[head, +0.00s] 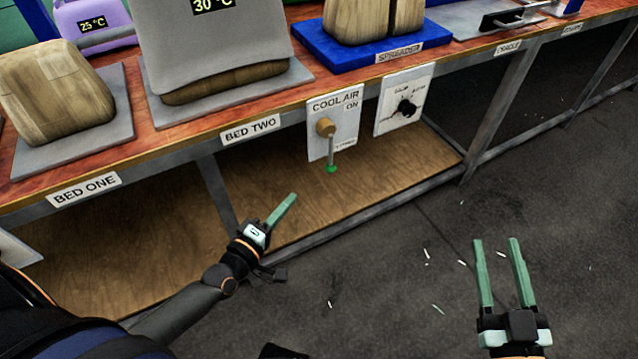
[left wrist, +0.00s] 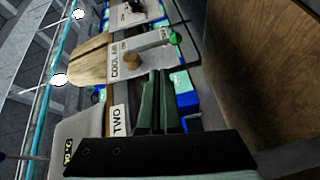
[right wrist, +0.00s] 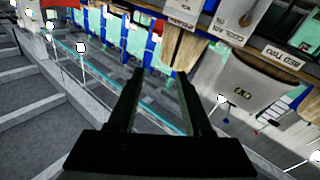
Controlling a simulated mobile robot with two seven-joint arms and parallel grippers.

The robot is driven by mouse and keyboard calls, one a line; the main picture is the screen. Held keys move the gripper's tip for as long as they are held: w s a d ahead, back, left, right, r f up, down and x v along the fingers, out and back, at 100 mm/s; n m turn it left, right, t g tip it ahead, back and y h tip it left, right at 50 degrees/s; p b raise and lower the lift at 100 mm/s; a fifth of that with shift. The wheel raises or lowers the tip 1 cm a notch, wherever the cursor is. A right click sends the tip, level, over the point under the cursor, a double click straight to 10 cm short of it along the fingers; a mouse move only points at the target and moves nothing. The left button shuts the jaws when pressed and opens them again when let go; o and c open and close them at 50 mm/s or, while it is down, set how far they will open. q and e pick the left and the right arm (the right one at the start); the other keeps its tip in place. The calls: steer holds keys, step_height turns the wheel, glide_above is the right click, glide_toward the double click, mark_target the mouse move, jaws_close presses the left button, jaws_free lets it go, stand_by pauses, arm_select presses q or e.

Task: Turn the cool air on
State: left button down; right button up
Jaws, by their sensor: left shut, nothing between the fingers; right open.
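The white COOL AIR panel (head: 348,122) hangs on the front of the bench, with ON printed near its top. A brown round hub (head: 325,126) on it carries a grey lever ending in a green tip (head: 331,169); the lever points down. The lever's green tip also shows in the left wrist view (left wrist: 175,38). My left gripper (head: 292,196) is shut and empty, below and left of the green tip, apart from it. My right gripper (head: 496,240) is open and empty, over the floor, right of the panel.
A second panel with a black knob (head: 407,108) hangs right of COOL AIR. BED ONE (head: 85,189) and BED TWO (head: 250,130) labels mark the bench edge. A wooden lower shelf (head: 290,190) lies below. The floor in front is open, with small scraps.

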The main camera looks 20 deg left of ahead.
arm_select(q)
steer(key=w+a+f+n+b, duration=0.1)
steer(key=w+a+n, duration=0.1)
steer(key=t+b, duration=0.1)
steer(key=b, duration=0.1)
glide_toward(331, 154)
steer(key=w+a+f, duration=0.1)
steer(key=w+a, duration=0.2)
steer(key=w, duration=0.2)
steer(key=w+d, duration=0.1)
steer(key=d, duration=0.1)
steer(key=shift+w+d+f+n+y, duration=0.1)
steer(key=shift+w+d+n+y, duration=0.25)
steer(key=shift+w+n+y, duration=0.05)
arm_select(e)
steer(key=s+a+r+n+t+y, duration=0.1)
steer(key=s+r+n+t+y, duration=0.2)
steer(key=r+y, duration=0.3)
step_height(331, 154, up, 5)
steer(key=shift+s+a+r+n+t, duration=0.15)
steer(key=shift+s+n+t, duration=0.25)
steer(key=shift+s+n, duration=0.45)
